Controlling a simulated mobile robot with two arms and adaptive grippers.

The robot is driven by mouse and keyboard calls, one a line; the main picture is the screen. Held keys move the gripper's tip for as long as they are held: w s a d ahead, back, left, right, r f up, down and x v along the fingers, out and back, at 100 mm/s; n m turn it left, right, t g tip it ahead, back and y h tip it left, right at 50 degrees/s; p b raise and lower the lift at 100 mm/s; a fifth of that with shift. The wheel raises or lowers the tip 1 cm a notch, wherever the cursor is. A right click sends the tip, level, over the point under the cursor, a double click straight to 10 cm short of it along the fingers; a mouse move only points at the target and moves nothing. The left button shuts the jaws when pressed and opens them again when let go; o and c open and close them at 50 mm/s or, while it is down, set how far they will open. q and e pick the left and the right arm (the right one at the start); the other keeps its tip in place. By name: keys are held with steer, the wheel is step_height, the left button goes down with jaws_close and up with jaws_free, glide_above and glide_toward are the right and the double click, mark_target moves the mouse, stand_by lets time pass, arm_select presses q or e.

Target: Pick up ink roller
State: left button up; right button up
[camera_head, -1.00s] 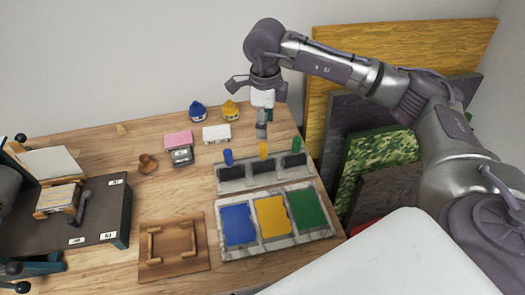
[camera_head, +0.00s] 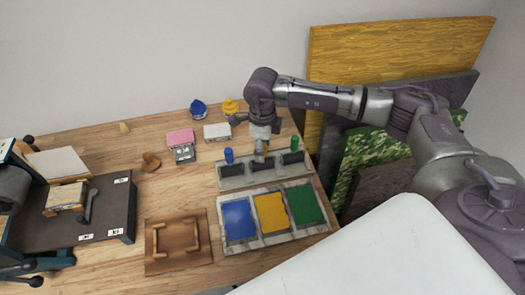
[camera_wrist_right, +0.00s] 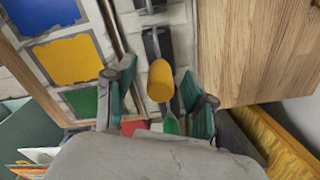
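In the right wrist view the middle roller's yellow handle (camera_wrist_right: 161,80) stands between the two spread fingers (camera_wrist_right: 160,97), with space visible on both sides. The gripper is open and holds nothing. My left gripper is not in view.
An ink tray (camera_head: 280,244) with blue, yellow and green pools lies in front of the rack. A wooden frame board (camera_head: 180,262), a press bed (camera_head: 110,215) and ink pots (camera_head: 198,109) are on the table. Boards (camera_head: 400,60) lean at the right.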

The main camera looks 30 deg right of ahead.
jaws_close()
steer(key=shift+r, duration=0.1)
steer(key=shift+r+b, duration=0.3)
steer(key=shift+r, duration=0.1)
steer(key=r, duration=0.1)
steer(key=r+b, duration=0.1)
steer(key=s+r+b, duration=0.1)
steer(key=shift+d+r, duration=0.2)
steer(key=shift+d, duration=0.05)
steer(key=s+d+r+b, duration=0.3)
steer(key=s+r, duration=0.3)
steer(key=s, duration=0.4)
steer(key=shift+r, duration=0.35)
steer(key=shift+s, duration=0.1)
